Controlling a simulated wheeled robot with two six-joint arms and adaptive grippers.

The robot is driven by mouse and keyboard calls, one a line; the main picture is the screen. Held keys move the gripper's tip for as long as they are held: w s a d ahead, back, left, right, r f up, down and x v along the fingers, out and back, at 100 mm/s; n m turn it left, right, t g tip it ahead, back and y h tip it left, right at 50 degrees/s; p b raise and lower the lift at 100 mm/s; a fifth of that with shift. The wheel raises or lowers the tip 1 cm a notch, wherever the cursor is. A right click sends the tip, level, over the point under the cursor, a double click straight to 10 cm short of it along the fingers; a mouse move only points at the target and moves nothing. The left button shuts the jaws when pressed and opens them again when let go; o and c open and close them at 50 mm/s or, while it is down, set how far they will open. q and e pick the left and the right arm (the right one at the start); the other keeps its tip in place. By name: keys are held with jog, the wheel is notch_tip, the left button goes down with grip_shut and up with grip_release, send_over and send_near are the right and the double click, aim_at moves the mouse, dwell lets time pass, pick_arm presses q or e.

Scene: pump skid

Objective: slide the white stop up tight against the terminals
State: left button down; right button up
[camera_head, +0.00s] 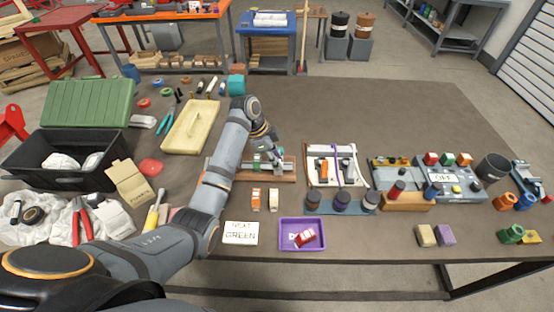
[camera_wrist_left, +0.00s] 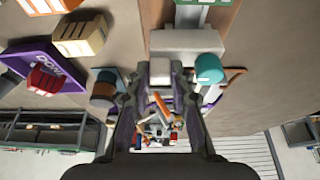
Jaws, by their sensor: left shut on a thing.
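My left gripper (camera_head: 277,167) reaches over a brown wooden board (camera_head: 248,176) with a metal rail, near the middle of the table. In the left wrist view, a small white block, which looks like the white stop (camera_wrist_left: 160,72), sits between the fingertips of the gripper, which is shut on it. A green terminal (camera_head: 257,161) stands on the board just left of the gripper. A wide pale grey block (camera_wrist_left: 187,41) lies between the stop and the green part (camera_wrist_left: 205,2) in the wrist view. The fingers hide the stop in the head view, and whether it touches a terminal cannot be told.
Two orange-and-white blocks (camera_head: 256,199) stand in front of the board. A purple tray (camera_head: 283,245) and a card reading "NEXT GREEN" (camera_head: 241,233) lie nearer the front edge. A white panel (camera_head: 319,150) with coloured parts is close on the right.

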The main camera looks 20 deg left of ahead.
pick_arm(q)
jog(key=shift+s+a+r, duration=0.1)
jog(key=shift+a, duration=0.3)
jog(key=a+p, duration=0.1)
jog(key=a, duration=0.1)
jog(key=s+a+p, duration=0.1)
jog(key=a, duration=0.2)
jog(key=s+a+p, duration=0.1)
jog(key=a, duration=0.2)
jog(key=shift+s+a, duration=0.15)
jog(key=shift+s, duration=0.05)
jog(key=c, duration=1.4)
grip_release()
jog(key=shift+c, duration=0.2)
jog(key=v, duration=1.2)
